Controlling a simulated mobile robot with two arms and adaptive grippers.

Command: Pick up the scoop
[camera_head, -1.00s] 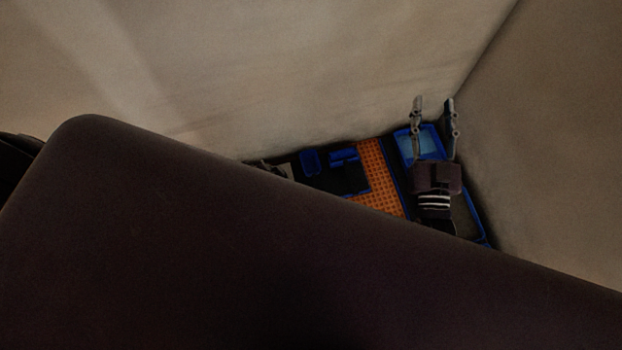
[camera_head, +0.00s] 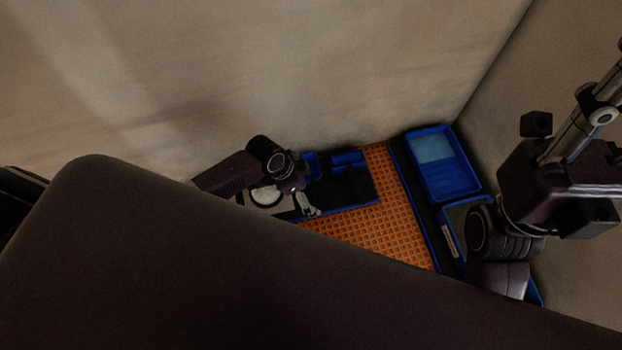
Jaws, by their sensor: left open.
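I cannot make out the scoop for certain. My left gripper (camera_head: 309,204) comes in from the left and points down over the near left part of the work area, its small fingers apart. It is beside a pale plate with a white round shape (camera_head: 266,196). My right gripper (camera_head: 597,100) is raised at the right, pointing up and right, with its fingertips cut off or hard to see at the picture edge. A thin pale piece (camera_head: 447,240) lies in or at the edge of the lower right blue tray, partly hidden by my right arm.
An orange grid mat (camera_head: 385,225) lies in the middle and looks clear. A blue tray with a light blue inside (camera_head: 472,185) stands at the back right. Blue-edged dark holders (camera_head: 345,186) stand left of the mat. Pale walls close in behind and right. A large dark surface hides the front.

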